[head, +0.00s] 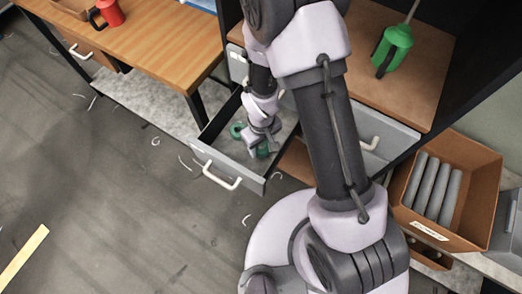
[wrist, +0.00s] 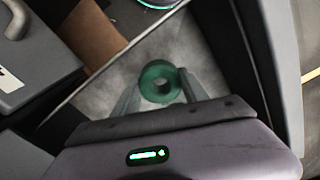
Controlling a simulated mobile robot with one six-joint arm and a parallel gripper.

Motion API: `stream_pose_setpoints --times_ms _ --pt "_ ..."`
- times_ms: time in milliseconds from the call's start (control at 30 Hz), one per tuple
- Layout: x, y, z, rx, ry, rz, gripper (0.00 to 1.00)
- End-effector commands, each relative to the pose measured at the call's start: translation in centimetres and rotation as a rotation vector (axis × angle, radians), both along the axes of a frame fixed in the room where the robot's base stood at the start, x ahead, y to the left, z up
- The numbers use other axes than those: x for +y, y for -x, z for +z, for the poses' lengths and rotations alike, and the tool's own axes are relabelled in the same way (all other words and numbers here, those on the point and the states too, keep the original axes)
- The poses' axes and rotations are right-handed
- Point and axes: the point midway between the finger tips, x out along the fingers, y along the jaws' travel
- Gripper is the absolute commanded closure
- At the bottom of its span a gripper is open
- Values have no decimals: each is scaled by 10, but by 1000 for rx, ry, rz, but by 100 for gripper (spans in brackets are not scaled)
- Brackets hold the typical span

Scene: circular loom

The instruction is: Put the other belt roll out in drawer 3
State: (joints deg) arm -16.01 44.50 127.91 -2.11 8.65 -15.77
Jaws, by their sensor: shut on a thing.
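A grey drawer (head: 232,176) with a pale handle is pulled open below the wooden shelf. My gripper (head: 261,147) is inside it, pointing down. I cannot tell whether the held roll touches the drawer floor. No drawer number is readable.
A brown bin (head: 477,169) with several grey cylinders stands at right. A green can (head: 397,38) with a spout is on the wooden shelf (head: 415,95). A red can (head: 110,13) is on the table (head: 165,45) at left. Scraps litter the open floor.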

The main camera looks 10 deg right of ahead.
Motion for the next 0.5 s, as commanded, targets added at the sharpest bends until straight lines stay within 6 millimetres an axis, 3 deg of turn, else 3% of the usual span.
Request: stream_pose_setpoints --times_ms 200,500 --pt "0 1 -42 3 1 0 90" --pt "0 0 -43 1 0 0 90"
